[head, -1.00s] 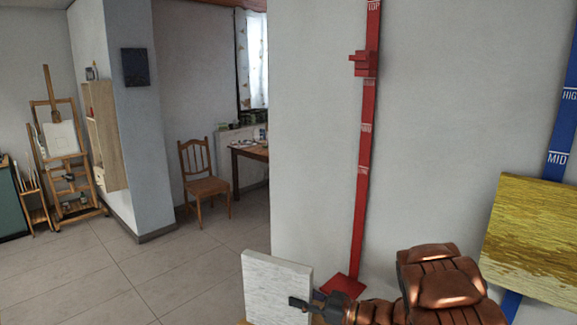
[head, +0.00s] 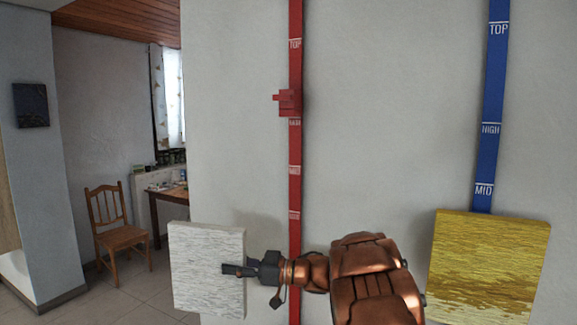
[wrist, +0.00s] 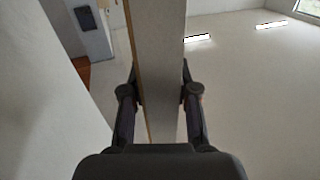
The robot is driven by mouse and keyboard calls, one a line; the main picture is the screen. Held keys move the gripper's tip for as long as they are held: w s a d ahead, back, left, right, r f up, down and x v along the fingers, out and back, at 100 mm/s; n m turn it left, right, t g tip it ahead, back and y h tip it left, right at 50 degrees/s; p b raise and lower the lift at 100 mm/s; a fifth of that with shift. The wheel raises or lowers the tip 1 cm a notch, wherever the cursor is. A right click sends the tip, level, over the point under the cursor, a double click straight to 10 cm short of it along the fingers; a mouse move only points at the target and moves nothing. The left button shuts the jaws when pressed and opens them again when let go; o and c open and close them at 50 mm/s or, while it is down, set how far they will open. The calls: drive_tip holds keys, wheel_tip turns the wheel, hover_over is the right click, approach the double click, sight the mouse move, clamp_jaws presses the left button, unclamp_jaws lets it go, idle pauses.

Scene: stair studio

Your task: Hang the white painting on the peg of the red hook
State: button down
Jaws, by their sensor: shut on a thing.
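The white painting (head: 200,265) is a thick, roughly square panel at the lower middle-left of the head view. My gripper (head: 238,270) is shut on its right edge and holds it upright, in front of the wall. In the wrist view the panel (wrist: 160,70) runs between the two fingers (wrist: 157,95). The red hook (head: 288,101) is a small stepped block with a peg pointing left, on the red vertical strip (head: 295,145). It sits above and to the right of the painting, a little above a strip label. The painting is apart from the hook.
A blue strip (head: 489,90) on the right carries a yellow painting (head: 488,265). The wall (head: 390,130) between the strips is bare. On the left, past the wall's edge, stand a wooden chair (head: 121,237) and a table (head: 168,195). A dark picture (head: 31,105) hangs far left.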

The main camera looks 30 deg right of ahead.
drive_tip(key=s+d+r+m+t+h, duration=0.15)
drive_tip(key=s+r, duration=0.35)
drive_tip(key=r, duration=0.7)
drive_tip(key=s+d+r+m+t+h, duration=0.1)
drive_tip(key=s+d+r, duration=0.3)
drive_tip(key=r, duration=0.9)
drive_tip(key=s+d+r+m+t+h, duration=0.15)
drive_tip(key=s+r, duration=0.35)
drive_tip(key=r, duration=0.7)
drive_tip(key=w+d+f, duration=0.1)
drive_tip(key=w+d, duration=0.4)
drive_tip(key=d, duration=0.4)
drive_tip(key=shift+d+f+n+g, duration=0.25)
drive_tip(key=shift+f+n+g, duration=0.05)
drive_tip(key=shift+f, duration=0.05)
drive_tip(key=shift+w+f, duration=0.1)
drive_tip(key=shift+f, duration=0.15)
drive_tip(key=c, duration=0.8)
unclamp_jaws()
drive_tip(key=v, duration=1.2)
